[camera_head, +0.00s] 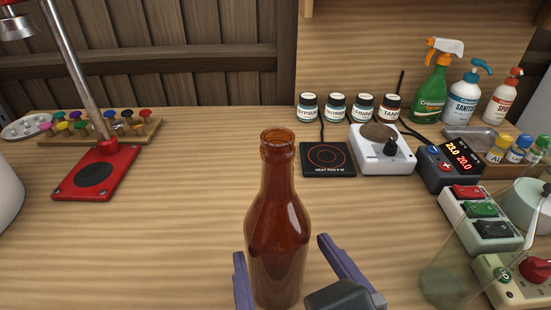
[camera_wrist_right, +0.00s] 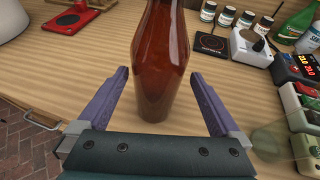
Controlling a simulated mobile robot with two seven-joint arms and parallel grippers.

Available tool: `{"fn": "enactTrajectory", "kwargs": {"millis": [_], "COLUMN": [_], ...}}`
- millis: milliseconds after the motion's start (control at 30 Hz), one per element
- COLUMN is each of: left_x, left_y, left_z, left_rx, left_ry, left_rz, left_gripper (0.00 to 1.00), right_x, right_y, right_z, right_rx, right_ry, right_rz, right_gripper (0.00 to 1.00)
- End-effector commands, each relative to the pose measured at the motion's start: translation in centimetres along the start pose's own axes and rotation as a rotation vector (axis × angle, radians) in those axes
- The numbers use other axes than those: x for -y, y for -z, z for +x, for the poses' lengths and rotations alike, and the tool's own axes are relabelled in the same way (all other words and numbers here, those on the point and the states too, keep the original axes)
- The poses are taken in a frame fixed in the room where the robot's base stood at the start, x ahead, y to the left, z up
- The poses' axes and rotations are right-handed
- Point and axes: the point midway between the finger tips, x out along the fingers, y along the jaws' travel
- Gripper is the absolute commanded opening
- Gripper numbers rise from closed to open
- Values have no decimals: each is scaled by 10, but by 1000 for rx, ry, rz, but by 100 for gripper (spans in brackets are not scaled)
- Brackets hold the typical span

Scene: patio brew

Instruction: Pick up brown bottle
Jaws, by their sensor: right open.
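The brown bottle (camera_head: 277,225) stands upright on the wooden table, near its front in the middle of the head view. It also fills the upper middle of the right wrist view (camera_wrist_right: 160,60). My right gripper (camera_head: 288,258) is open, with one purple finger on each side of the lower part of the bottle. In the right wrist view the fingertips (camera_wrist_right: 157,78) show a gap to the glass on both sides. The bottle's base is partly hidden in the head view. My left gripper is not in view.
A red stand (camera_head: 95,172) is at left. A black heating pad (camera_head: 327,158), a white device (camera_head: 381,149) and several small jars (camera_head: 336,108) stand behind the bottle. A glass flask (camera_head: 458,262) and a switch box (camera_head: 480,218) are at right. The table left of the bottle is clear.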

Motion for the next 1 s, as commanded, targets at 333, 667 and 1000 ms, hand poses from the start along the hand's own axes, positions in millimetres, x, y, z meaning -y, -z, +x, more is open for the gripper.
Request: {"fn": "enactTrajectory", "kwargs": {"millis": [333,667,1000], "left_x": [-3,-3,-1], "left_y": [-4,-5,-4], "left_z": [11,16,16], "left_rx": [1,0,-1], "left_ry": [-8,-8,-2], "left_rz": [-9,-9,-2], "left_gripper": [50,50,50], "right_x": [-2,-3,-3], "right_y": [2,1,1], "right_z": [43,69,69], "right_rx": [1,-1,-2], "right_ry": [3,1,1], "right_rz": [6,5,4], "right_gripper": [100,100,75]}}
